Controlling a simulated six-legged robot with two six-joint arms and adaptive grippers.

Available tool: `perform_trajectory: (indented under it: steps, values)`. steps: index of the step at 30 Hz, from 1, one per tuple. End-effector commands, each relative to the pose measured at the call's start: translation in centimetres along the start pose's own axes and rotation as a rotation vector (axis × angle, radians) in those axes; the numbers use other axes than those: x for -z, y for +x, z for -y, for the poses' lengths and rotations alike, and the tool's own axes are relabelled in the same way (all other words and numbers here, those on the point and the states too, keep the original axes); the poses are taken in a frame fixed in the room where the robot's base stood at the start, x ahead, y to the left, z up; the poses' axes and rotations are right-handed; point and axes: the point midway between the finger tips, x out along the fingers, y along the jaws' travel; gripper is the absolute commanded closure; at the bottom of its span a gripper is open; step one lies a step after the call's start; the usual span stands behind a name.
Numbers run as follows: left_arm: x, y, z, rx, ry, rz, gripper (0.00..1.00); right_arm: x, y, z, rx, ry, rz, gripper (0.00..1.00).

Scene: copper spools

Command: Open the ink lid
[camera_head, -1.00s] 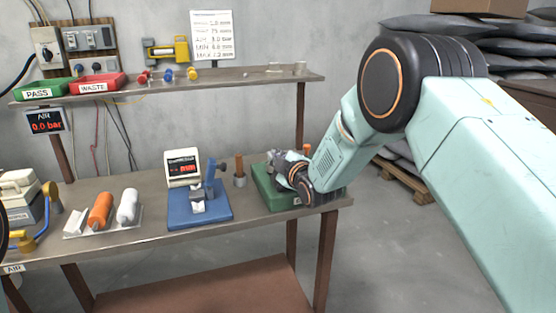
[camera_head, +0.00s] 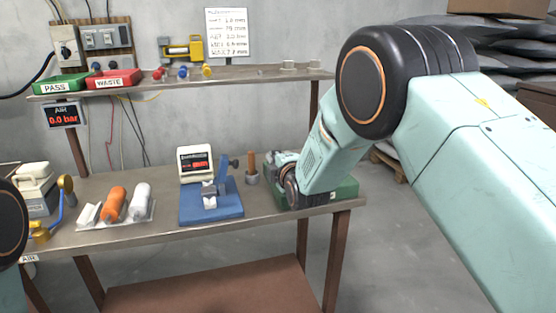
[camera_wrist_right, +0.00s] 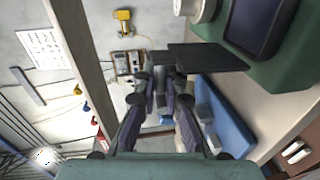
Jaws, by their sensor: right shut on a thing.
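The green ink box (camera_head: 345,190) stands at the right end of the workbench, partly hidden by my right wrist. In the right wrist view, its green body (camera_wrist_right: 292,70) carries a dark rectangular pad (camera_wrist_right: 262,25). A thin black plate (camera_wrist_right: 215,57), apparently the ink lid, stands out beside the pad. My right gripper (camera_wrist_right: 163,75) is shut at the plate's near end; the exact contact is hard to see. In the head view, my right gripper (camera_head: 283,160) is over the box's left part, mostly hidden by its own wrist. My left gripper is out of view.
A blue gauge stand (camera_head: 225,208) and a wooden-handled tool (camera_head: 252,168) are left of the box. A shelf (camera_head: 240,78) with PASS (camera_head: 58,87) and WASTE (camera_head: 112,80) bins runs above.

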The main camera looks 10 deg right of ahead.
Motion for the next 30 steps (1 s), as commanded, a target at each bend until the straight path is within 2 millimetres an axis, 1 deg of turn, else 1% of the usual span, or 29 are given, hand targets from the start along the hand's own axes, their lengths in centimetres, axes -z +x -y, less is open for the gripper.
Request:
perform_trajectory:
  steps: [1, 10, 11, 18, 27, 30]
  values:
    - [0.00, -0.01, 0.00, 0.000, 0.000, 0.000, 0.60, 0.15, 0.09, -0.57, -0.012, -0.002, -0.003, 1.00]
    - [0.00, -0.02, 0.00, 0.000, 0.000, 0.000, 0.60, 0.13, 0.09, -0.52, -0.011, -0.002, -0.003, 1.00]
    - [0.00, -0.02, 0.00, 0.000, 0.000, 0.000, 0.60, 0.13, 0.09, -0.52, -0.011, -0.002, -0.002, 0.88]
    - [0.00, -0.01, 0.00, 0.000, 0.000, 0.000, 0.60, 0.08, 0.05, -0.28, -0.006, -0.001, -0.001, 0.68]
    - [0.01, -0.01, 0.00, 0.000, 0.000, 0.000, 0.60, 0.01, -0.03, -0.05, -0.001, 0.000, 0.000, 0.67]
    - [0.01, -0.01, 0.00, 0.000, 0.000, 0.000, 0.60, 0.02, -0.45, -0.02, 0.001, 0.000, 0.000, 0.67]
